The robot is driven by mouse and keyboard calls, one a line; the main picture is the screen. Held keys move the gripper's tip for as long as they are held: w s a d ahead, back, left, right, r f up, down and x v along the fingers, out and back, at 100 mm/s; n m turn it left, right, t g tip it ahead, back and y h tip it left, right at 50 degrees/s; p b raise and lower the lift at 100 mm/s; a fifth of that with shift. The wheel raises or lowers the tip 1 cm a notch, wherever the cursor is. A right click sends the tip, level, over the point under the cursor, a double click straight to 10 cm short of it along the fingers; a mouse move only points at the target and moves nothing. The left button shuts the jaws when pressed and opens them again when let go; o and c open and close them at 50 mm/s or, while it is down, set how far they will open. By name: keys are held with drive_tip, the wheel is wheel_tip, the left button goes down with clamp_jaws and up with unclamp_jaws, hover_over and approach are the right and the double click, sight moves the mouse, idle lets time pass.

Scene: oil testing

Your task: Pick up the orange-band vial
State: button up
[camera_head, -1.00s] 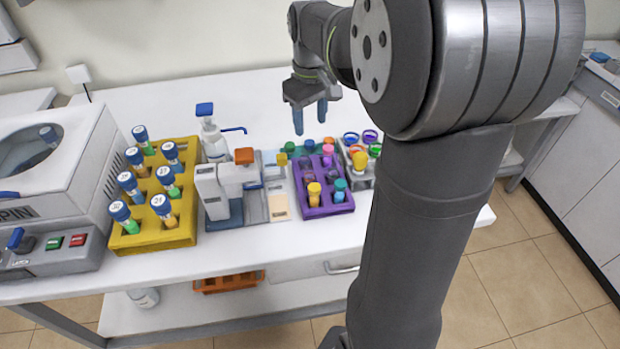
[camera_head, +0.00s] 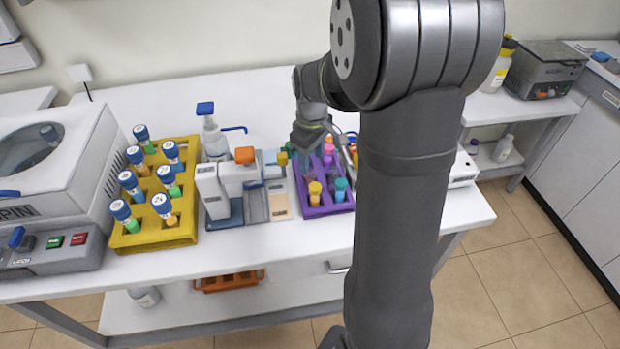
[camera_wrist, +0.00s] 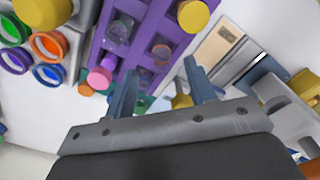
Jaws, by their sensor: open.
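Another orange ring (camera_wrist: 49,44) shows in a grey rack at left, among green, purple and blue rings. I cannot tell for certain which is the orange-band vial.
Other vials crowd the rack: yellow-capped (camera_head: 315,189), teal-capped (camera_head: 341,186) and pink-capped (camera_wrist: 99,77). A white instrument (camera_head: 211,190) and a yellow tube rack (camera_head: 165,238) stand left.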

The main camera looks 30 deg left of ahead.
sight(310, 168)
drive_tip(key=shift+a+f, duration=0.2)
drive_tip(key=shift+f, duration=2.5)
drive_tip(key=c, duration=1.1)
drive_tip(key=shift+o, duration=0.2)
drive_tip(key=shift+r, duration=0.1)
